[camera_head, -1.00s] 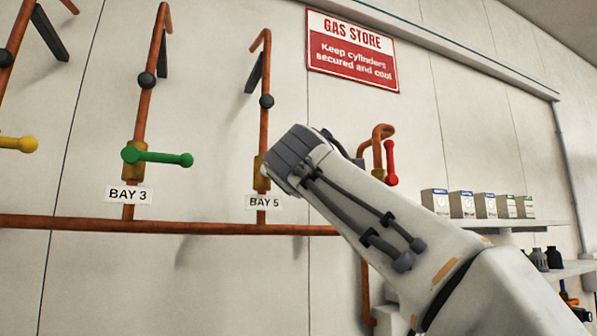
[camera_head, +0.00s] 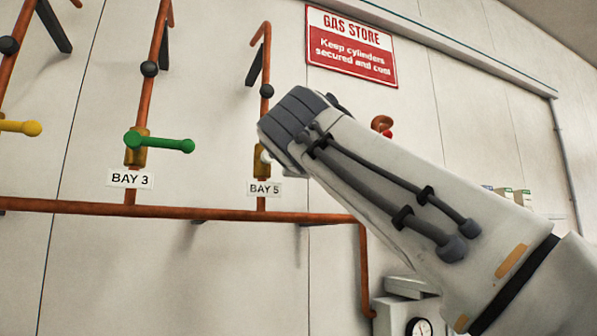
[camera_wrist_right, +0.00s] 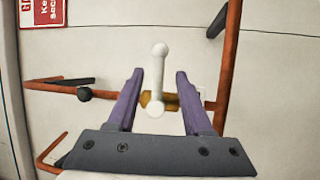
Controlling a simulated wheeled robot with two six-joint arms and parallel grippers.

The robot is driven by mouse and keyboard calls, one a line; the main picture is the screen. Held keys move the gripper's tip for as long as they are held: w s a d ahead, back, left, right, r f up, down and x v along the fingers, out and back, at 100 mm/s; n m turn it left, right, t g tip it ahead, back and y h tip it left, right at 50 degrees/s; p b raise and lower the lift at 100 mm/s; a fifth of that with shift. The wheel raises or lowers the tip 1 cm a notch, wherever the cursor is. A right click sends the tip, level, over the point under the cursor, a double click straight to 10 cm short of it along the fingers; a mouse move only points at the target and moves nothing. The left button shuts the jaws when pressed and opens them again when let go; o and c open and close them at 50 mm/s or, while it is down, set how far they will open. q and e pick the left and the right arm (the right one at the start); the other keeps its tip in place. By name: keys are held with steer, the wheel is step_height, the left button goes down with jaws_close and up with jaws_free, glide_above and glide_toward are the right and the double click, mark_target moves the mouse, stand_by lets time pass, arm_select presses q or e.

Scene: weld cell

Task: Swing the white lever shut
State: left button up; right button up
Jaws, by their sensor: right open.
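The white lever (camera_wrist_right: 159,65) sits on the brass valve (camera_wrist_right: 172,102) of the Bay 5 pipe. In the wrist view it stands crosswise to that pipe. My right gripper (camera_wrist_right: 160,72) is open, with one purple finger on each side of the lever and a gap to each. In the head view only a small white bit of the lever (camera_head: 265,155) shows by the brass valve (camera_head: 260,170), above the BAY 5 label (camera_head: 264,189). My right arm hides the rest, and the fingers too. My left gripper is not in view.
The Bay 3 valve has a green lever (camera_head: 165,144), and a yellow lever (camera_head: 20,128) is at the far left. A copper pipe (camera_head: 180,211) runs along the wall below. A red sign (camera_head: 351,47) hangs above. A gauge (camera_head: 419,327) shows at the bottom.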

steer(key=s, duration=0.1)
steer(key=s+b, duration=0.1)
steer(key=s, duration=0.1)
steer(key=s+f, duration=0.1)
steer(key=s, duration=0.1)
steer(key=shift+s+b, duration=0.2)
steer(key=shift+b, duration=0.2)
